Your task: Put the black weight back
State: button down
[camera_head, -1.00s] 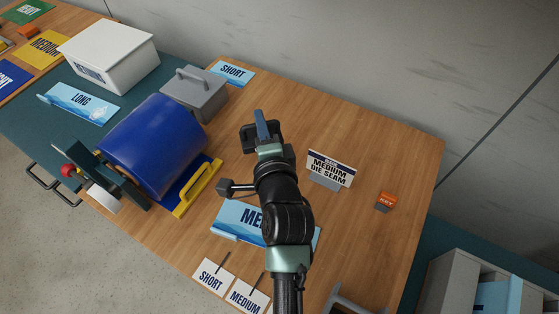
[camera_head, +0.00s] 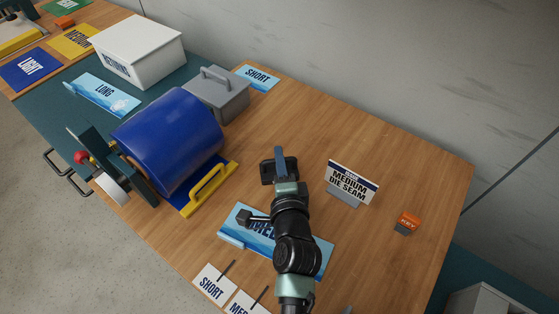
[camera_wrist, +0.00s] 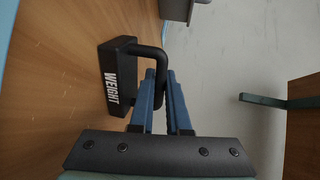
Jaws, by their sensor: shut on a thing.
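The black weight (camera_wrist: 119,75) is a dark block with white "WEIGHT" lettering and a loop handle. In the wrist view my gripper (camera_wrist: 163,80) has its blue fingers closed around that handle. In the head view my gripper (camera_head: 279,155) is over the middle of the wooden table, with the black weight (camera_head: 267,172) partly hidden behind its fingers. The weight is near the wood; I cannot tell whether it touches it.
A blue "MEDIUM" plate (camera_head: 318,262) lies under my arm. The "MEDIUM DIE SEAM" sign (camera_head: 351,183) and an orange key block (camera_head: 408,221) stand right. The blue roller (camera_head: 168,140), grey handled box (camera_head: 217,96) and white returns box (camera_head: 140,52) are left. Wood behind my gripper is clear.

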jog(key=shift+r, duration=0.35)
jog(key=c, duration=1.3)
grip_release()
jog(key=shift+f, duration=0.4)
jog(key=o, duration=0.4)
jog(key=shift+r, duration=0.15)
jog(key=shift+s+r, duration=0.1)
jog(key=shift+s, duration=0.05)
jog(key=v, duration=1.1)
jog(key=shift+s, duration=0.4)
jog(key=shift+r, duration=0.1)
